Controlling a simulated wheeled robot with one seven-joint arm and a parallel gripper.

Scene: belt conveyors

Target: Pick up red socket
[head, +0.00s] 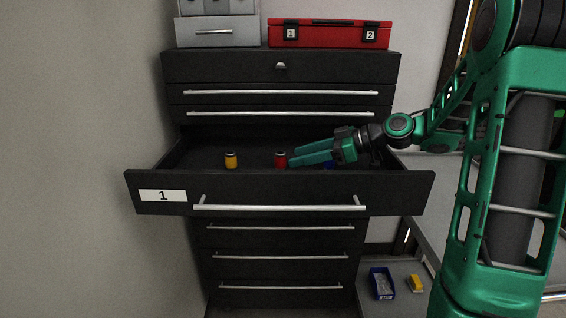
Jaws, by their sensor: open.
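The red socket (281,160) stands upright in the open drawer (315,188) marked 1, near the drawer's middle. My gripper (292,157) reaches into the drawer from the right, lying nearly level, with its green fingers pointing left. The fingertips are right beside the red socket in the picture. I cannot tell whether they touch it or how far apart in depth they are. The jaws are open and hold nothing that I can see. A yellow socket (231,160) stands to the left in the same drawer. A blue thing (329,164) shows partly behind my gripper.
The black cabinet (280,68) has several closed drawers above and below the open one. A red case (330,34) and a grey drawer box (217,32) stand on top. A blue bin (381,283) and a yellow thing (415,283) are low on the right.

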